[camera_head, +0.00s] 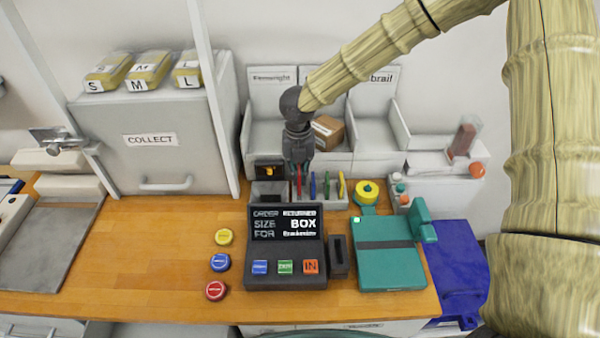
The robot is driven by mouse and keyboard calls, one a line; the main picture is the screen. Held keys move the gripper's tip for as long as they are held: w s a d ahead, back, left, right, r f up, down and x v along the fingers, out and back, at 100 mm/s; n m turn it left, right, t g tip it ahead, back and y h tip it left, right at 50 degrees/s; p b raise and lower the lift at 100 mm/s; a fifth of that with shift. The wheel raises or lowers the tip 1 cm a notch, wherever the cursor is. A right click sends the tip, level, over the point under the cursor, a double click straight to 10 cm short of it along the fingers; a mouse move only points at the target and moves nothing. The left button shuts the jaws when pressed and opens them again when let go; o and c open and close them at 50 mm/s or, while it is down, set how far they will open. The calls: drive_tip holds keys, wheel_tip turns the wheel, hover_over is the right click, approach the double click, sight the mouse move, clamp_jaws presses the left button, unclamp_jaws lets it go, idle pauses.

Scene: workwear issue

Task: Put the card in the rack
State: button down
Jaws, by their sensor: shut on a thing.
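My gripper (299,168) points down over the grey rack (328,203) at the back of the wooden counter. It is shut on a thin upright thing, mostly hidden by the fingers, that I take to be the card. A narrow red strip (298,183) shows at the fingertips; I cannot tell whether it is the card's edge or part of the rack. To its right, blue (312,185), green (326,185) and yellow (341,187) strips stand upright in the rack. I cannot tell whether the held thing touches the rack.
A dark console (285,275) with a screen and three buttons stands in front. A dark slotted block (338,256) and a teal device (388,265) stand to its right. Three round buttons lie left of it. Labelled bins (375,130) are behind; a COLLECT cabinet (150,160) is left.

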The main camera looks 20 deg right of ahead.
drive_tip(key=shift+f+b, duration=0.55)
drive_tip(key=shift+f, duration=1.15)
idle(0.8)
idle(0.3)
drive_tip(key=c, duration=1.5)
unclamp_jaws()
drive_tip(key=shift+r, duration=0.15)
drive_tip(key=shift+r+p, duration=3.6)
drive_tip(key=shift+r, duration=0.8)
